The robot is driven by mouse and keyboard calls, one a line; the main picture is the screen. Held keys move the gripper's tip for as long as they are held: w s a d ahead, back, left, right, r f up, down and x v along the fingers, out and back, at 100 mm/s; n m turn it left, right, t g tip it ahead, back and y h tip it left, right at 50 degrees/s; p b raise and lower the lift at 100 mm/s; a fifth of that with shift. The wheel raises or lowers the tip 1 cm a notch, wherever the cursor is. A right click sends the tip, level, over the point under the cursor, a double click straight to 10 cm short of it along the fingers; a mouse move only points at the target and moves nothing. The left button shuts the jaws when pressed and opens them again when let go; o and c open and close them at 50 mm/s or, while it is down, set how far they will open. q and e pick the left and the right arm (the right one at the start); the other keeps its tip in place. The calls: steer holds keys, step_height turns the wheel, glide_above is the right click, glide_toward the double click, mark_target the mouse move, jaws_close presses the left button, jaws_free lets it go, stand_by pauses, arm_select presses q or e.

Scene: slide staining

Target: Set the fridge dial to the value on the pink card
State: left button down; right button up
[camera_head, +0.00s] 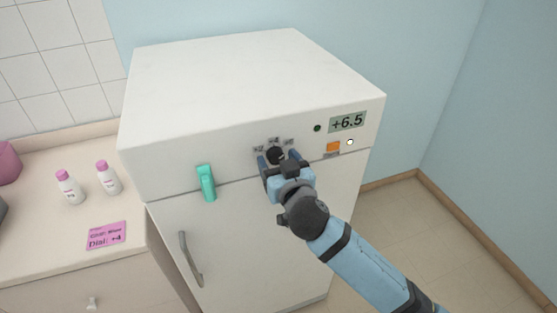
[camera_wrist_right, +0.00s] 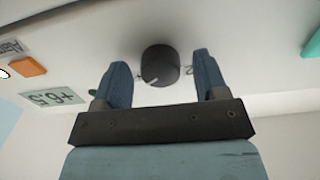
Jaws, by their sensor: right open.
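The white fridge (camera_head: 230,95) carries a black dial (camera_head: 276,153) on its upper front panel. The dial also shows in the right wrist view (camera_wrist_right: 160,66), with a pale pointer mark. My right gripper (camera_head: 279,160) is open, its blue fingers on either side of the dial with gaps between; in the right wrist view the gripper (camera_wrist_right: 162,80) faces the panel. The display (camera_head: 347,122) reads +6.5. The pink card (camera_head: 106,236) lies on the counter, and its lower line reads "Dial: +4". My left gripper is not in view.
An orange switch (camera_head: 333,147), a dark green lamp (camera_head: 317,128) and a round white spot (camera_head: 350,142) are right of the dial. A teal clip (camera_head: 206,183) and a door handle (camera_head: 190,259) are left. Two pink-capped bottles stand on the counter (camera_head: 40,248).

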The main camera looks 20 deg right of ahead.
steer(key=c, duration=0.9)
steer(key=n+p, duration=0.1)
steer(key=n, duration=0.1)
steer(key=shift+r+n, duration=0.1)
steer(key=shift+n, duration=0.2)
steer(key=n+p, duration=0.2)
steer(key=n, duration=0.1)
steer(key=shift+n, duration=0.3)
steer(key=n+p, duration=0.1)
steer(key=n, duration=0.2)
steer(key=shift+d+p, duration=0.1)
steer(key=shift+p, duration=0.3)
steer(key=shift+n+p, duration=0.5)
steer(key=shift+n, duration=0.7)
